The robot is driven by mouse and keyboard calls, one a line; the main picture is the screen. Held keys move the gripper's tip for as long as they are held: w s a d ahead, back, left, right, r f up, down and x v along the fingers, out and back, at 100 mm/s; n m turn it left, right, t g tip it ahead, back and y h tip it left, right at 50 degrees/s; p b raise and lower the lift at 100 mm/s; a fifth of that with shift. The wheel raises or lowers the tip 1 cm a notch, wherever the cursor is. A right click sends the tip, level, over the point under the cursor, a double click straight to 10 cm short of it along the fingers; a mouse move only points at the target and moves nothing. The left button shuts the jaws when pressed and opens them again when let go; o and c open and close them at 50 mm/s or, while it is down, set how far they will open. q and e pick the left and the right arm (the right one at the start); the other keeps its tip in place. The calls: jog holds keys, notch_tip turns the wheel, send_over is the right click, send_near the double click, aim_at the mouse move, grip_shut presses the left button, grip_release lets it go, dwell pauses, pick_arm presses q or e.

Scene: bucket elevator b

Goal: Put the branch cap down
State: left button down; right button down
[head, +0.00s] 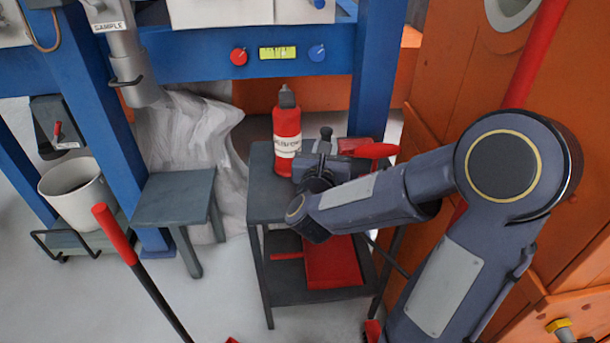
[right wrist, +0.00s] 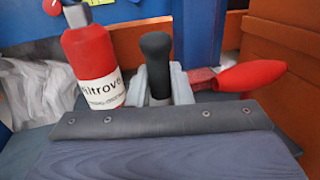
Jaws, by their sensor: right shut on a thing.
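The branch cap seems to be the dark, round-topped piece (right wrist: 157,62) standing upright between my right gripper's grey fingers in the right wrist view. My right gripper (right wrist: 160,88) is shut on it. The cap's lower part is hidden by the gripper body. In the head view the dark top of the cap (head: 326,132) shows just past my right gripper (head: 325,150), over the far part of the small grey cart (head: 262,208). I cannot tell whether the cap touches the cart top. My left gripper is not in view.
A red bottle (head: 287,140) stands left of the gripper on the cart. A red-handled tool (head: 376,151) lies close on the right. A red tray (head: 333,262) is on the lower shelf. A grey stool (head: 176,197) and white bucket (head: 78,192) stand left.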

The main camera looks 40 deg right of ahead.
jog(key=w+a+f, duration=0.1)
jog(key=f, duration=0.1)
jog(key=w+f+b, duration=0.1)
jog(key=w+f, duration=0.1)
jog(key=w+a+f+b, duration=0.1)
jog(key=w+f, duration=0.1)
jog(key=shift+a, duration=0.3)
notch_tip(320, 180, down, 3)
jog(key=shift+w+f+b, duration=0.1)
jog(key=shift+f+b, duration=0.1)
jog(key=shift+b, duration=0.4)
jog(key=shift+r, duration=0.1)
jog(key=shift+f, duration=0.2)
jog(key=c, duration=1.3)
grip_release()
